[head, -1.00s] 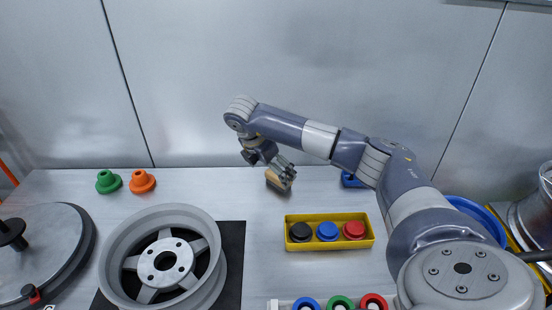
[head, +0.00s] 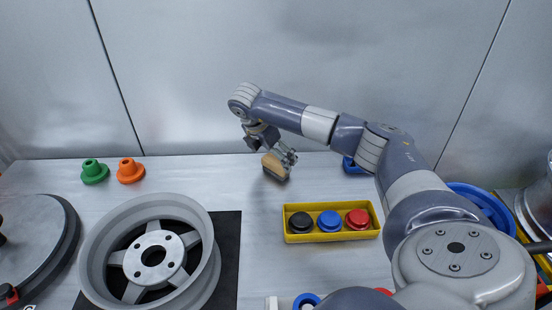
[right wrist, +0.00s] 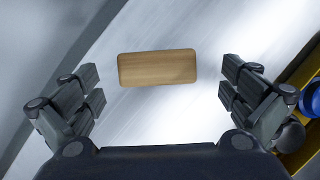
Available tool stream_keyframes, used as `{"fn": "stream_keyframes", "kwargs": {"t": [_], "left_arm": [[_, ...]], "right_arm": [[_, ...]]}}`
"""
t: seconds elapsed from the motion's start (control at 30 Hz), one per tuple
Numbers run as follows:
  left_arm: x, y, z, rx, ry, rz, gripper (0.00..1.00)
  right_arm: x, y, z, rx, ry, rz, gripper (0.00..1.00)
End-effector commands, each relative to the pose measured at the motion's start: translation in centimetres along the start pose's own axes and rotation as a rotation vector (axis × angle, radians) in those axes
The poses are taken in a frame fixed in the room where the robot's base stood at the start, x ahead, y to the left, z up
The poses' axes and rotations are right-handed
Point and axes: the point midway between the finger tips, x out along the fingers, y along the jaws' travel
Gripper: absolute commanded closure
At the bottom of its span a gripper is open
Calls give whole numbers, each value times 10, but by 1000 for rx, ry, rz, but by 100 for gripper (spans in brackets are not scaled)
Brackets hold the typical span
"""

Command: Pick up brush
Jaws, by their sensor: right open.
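The brush (head: 274,168) has a wooden back and a darker lower part. It stands on the table near the wall, left of the yellow tray. In the right wrist view the brush (right wrist: 157,67) shows as a light wooden block, wood side toward the camera. My right gripper (head: 276,153) is open and just above the brush, its fingers pointing down. In the right wrist view the right gripper (right wrist: 160,88) has its fingers spread wide on either side of the block, with gaps on both sides. My left gripper is not in view.
A yellow tray (head: 330,238) with black, blue and red caps is right of the brush. Green (head: 94,172) and orange (head: 130,171) parts stand at the left. A wheel (head: 100,250) lies on a dark mat (head: 226,260). The table around the brush is clear.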

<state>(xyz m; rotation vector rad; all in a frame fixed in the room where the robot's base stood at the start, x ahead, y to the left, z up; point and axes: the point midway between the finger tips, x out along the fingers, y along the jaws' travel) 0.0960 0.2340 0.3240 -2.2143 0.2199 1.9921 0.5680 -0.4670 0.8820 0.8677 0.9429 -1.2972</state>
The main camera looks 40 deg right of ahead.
Motion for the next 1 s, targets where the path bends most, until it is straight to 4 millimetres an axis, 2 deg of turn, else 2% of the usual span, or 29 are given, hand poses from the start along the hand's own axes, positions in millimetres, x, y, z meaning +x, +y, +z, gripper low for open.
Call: {"fn": "stream_keyframes", "kwargs": {"t": [0.03,0.23,0.53,0.57,0.73,0.87,0.9,1.0], "left_arm": [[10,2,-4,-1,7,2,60],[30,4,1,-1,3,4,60],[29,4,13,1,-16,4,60],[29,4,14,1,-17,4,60],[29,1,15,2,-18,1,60],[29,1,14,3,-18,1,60],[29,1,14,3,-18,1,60],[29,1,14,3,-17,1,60]], "right_arm": [[11,1,-2,1,0,-1,0],[38,4,-2,0,-1,-2,0],[40,4,0,0,-1,-1,0],[40,4,0,0,0,-1,5],[40,4,0,0,0,-1,43],[40,4,0,0,0,-1,45],[40,4,0,0,0,-1,49],[40,4,0,0,0,-2,49]]}}
